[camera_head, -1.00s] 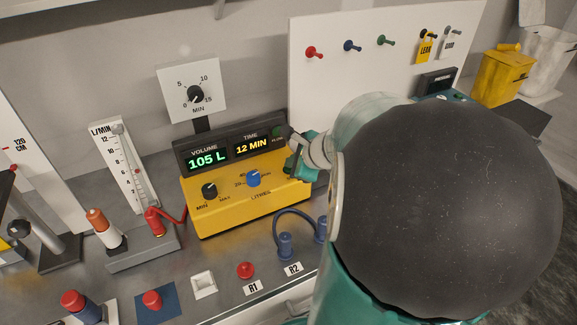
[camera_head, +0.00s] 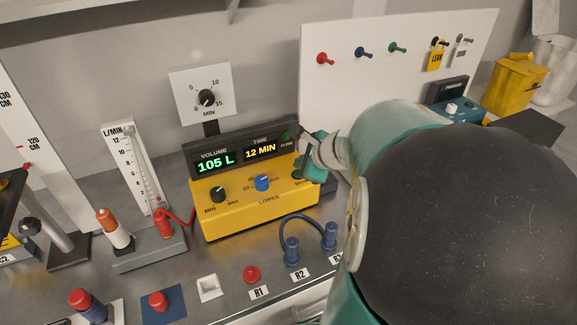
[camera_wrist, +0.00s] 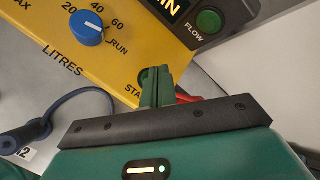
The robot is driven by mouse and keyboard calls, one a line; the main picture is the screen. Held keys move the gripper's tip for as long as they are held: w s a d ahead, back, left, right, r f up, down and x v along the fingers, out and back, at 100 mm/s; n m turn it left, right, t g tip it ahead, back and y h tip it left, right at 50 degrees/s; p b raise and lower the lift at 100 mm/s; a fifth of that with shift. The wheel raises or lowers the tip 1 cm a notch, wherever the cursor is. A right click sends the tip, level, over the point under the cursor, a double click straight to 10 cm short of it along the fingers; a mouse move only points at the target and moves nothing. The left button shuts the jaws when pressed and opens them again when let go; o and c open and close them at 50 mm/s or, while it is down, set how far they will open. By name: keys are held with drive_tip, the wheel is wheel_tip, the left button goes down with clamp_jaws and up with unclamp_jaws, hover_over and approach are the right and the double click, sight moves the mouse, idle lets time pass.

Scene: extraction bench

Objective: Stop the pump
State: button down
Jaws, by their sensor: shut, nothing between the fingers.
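The pump (camera_head: 245,215) is a yellow box with a dark display showing 105 L and 12 MIN. Its front has a black MIN–MAX knob (camera_head: 218,194) and a blue LITRES knob (camera_head: 263,183), which also shows in the wrist view (camera_wrist: 87,28). My gripper (camera_head: 306,168) is at the pump's right end. In the wrist view its green fingers (camera_wrist: 157,82) are shut and empty, in front of the panel by the partly hidden "STA…" label and a green button edge (camera_wrist: 144,76). A red part (camera_wrist: 187,98) shows just right of the fingers. Contact cannot be told.
A green FLOW lamp (camera_wrist: 208,20) sits above the fingers. A blue cable (camera_head: 306,217) loops between blue plugs in front of the pump. A flow meter (camera_head: 134,170) stands left, and a pegboard (camera_head: 400,80) stands behind.

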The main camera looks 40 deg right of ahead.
drive_tip(key=shift+r, duration=2.5)
drive_tip(key=s+a+r+n+g+y, duration=0.2)
drive_tip(key=a+n+y, duration=0.1)
drive_tip(key=a+n, duration=1.3)
drive_tip(key=s+a+n+g+h, duration=0.1)
drive_tip(key=s+a+n+h, duration=0.1)
drive_tip(key=s+a+n, duration=0.5)
drive_tip(key=a+n, duration=0.4)
drive_tip(key=n, duration=0.1)
drive_tip(key=shift+s+f+g, duration=0.2)
drive_tip(key=shift+s+g, duration=0.1)
